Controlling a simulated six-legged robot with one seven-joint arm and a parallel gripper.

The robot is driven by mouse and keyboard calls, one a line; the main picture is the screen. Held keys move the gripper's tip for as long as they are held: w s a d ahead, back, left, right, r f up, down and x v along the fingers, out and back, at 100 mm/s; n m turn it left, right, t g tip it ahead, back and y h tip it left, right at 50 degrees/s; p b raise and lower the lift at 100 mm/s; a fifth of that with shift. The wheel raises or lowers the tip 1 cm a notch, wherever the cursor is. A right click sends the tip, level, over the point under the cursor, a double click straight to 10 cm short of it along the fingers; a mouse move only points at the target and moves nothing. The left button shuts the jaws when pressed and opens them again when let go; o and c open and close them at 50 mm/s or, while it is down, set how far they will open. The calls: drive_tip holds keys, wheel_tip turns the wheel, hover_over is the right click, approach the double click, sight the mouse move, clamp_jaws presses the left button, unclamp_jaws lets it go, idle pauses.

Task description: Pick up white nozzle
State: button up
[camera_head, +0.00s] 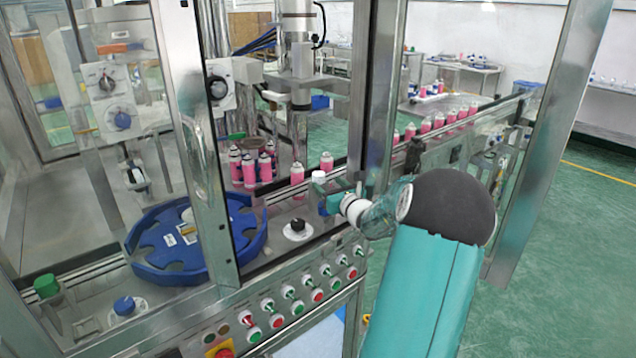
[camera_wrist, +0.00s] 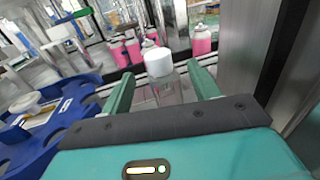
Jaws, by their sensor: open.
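The white nozzle (camera_wrist: 158,62) is a short white cylinder with a clear part below it. In the wrist view it stands upright between the two fingers of my gripper (camera_wrist: 161,88), with a gap on each side. In the head view the white nozzle (camera_head: 319,177) shows just above my gripper (camera_head: 335,198), at the conveyor near the machine's front. My gripper is open. The lower end of the nozzle is partly hidden by the gripper body.
A blue star wheel (camera_head: 195,243) lies to the left. Pink cans (camera_head: 250,168) stand behind, and more line the conveyor (camera_head: 440,121) at right. A metal post (camera_head: 377,100) rises close beside my gripper. A panel of buttons (camera_head: 300,305) is in front, below a black knob (camera_head: 297,226).

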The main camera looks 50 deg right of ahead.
sight(315, 172)
drive_tip(key=shift+x, duration=0.9)
drive_tip(key=shift+w+d, duration=0.2)
drive_tip(key=shift+w, duration=0.35)
drive_tip(key=x, duration=0.5)
drive_tip(key=shift+w+r, duration=0.15)
drive_tip(key=shift+r, duration=0.05)
drive_tip(key=shift+c, duration=0.2)
drive_tip(key=c, duration=1.1)
